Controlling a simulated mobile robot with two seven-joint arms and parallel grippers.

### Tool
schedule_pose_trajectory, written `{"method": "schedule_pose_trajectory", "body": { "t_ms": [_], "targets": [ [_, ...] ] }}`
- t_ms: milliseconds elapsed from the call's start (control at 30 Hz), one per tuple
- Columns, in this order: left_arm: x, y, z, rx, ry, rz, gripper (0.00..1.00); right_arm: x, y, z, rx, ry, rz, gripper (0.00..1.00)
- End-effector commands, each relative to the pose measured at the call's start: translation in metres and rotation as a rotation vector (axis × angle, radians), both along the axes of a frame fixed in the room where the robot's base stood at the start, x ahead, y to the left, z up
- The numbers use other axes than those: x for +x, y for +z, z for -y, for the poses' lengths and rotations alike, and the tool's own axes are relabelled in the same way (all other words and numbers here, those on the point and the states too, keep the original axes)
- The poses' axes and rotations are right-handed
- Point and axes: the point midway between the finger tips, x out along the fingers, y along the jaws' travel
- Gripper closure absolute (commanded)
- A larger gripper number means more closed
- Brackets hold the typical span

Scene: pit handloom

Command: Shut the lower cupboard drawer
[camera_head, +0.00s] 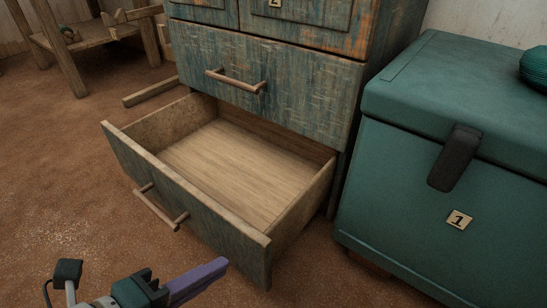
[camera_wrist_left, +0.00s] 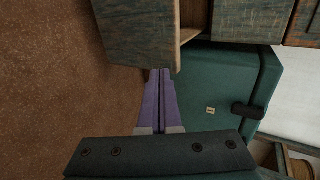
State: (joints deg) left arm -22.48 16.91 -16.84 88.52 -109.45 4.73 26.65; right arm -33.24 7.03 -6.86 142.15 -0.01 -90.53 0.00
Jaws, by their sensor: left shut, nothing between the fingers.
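The lower cupboard drawer (camera_head: 186,204) is pulled far out of the worn blue-green cupboard (camera_head: 300,72), and its inside is empty. It has a wooden bar handle (camera_head: 158,208) on its front. My left gripper (camera_head: 224,264) is at the bottom of the head view, in front of the drawer front near its right end. In the left wrist view its purple fingers (camera_wrist_left: 160,72) are shut together and hold nothing. Their tips are close to the drawer's edge (camera_wrist_left: 135,40); I cannot tell whether they touch. My right gripper is not in view.
A green chest (camera_head: 400,220) with a dark latch and a "1" tag stands right of the drawer. The upper drawer (camera_head: 300,85) is shut. A wooden bar (camera_head: 150,92) lies by the cupboard's left side. Bare brown floor (camera_head: 50,180) is free at left.

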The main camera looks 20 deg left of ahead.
Motion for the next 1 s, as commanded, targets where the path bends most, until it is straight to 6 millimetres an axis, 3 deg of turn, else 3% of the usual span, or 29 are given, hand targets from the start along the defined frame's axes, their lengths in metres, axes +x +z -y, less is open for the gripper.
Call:
{"method": "schedule_pose_trajectory", "body": {
  "t_ms": [67, 300, 1000],
  "targets": [
    [0.014, -0.009, 0.006, -0.003, 0.003, 0.002, 1.00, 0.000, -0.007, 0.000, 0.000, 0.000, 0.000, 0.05],
    [0.040, -0.006, 0.017, -0.003, 0.002, 0.001, 1.00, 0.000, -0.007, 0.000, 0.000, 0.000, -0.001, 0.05],
    [0.055, -0.004, 0.022, -0.002, 0.002, 0.000, 1.00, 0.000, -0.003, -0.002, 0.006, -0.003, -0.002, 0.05]
  ]
}}
